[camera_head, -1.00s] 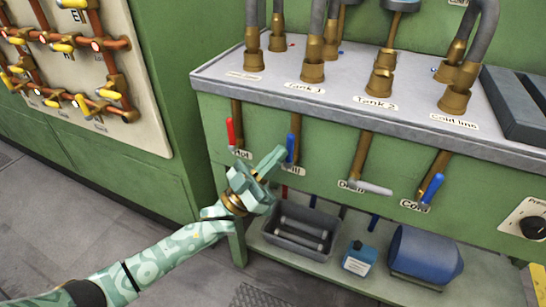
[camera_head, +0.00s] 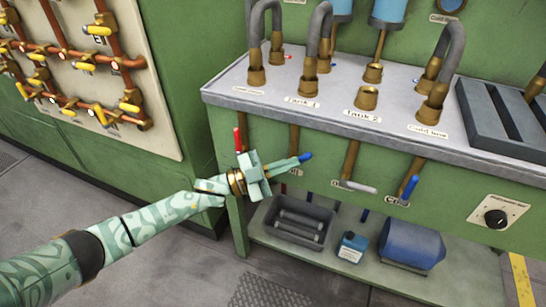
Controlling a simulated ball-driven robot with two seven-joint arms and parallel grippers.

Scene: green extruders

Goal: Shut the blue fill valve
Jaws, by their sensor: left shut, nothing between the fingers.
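The blue fill valve handle (camera_head: 306,157) is on a brown pipe on the green front panel. Only its blue tip shows, pointing right and slightly up. My left gripper (camera_head: 291,162) lies in front of the valve, its closed fingers pointing right, with their tips at the blue tip. They seem to touch it, but the contact is not clear. The fingers hold nothing. The gripper hides the valve body and most of the "Fill" label. My right gripper is not in view.
The red Hot handle (camera_head: 238,140) stands upright just left of my gripper. To the right are the grey drain handle (camera_head: 357,187) and the blue Cold handle (camera_head: 409,187). The grey worktop edge (camera_head: 330,131) juts out above. A grey bin (camera_head: 299,226) sits on the shelf below.

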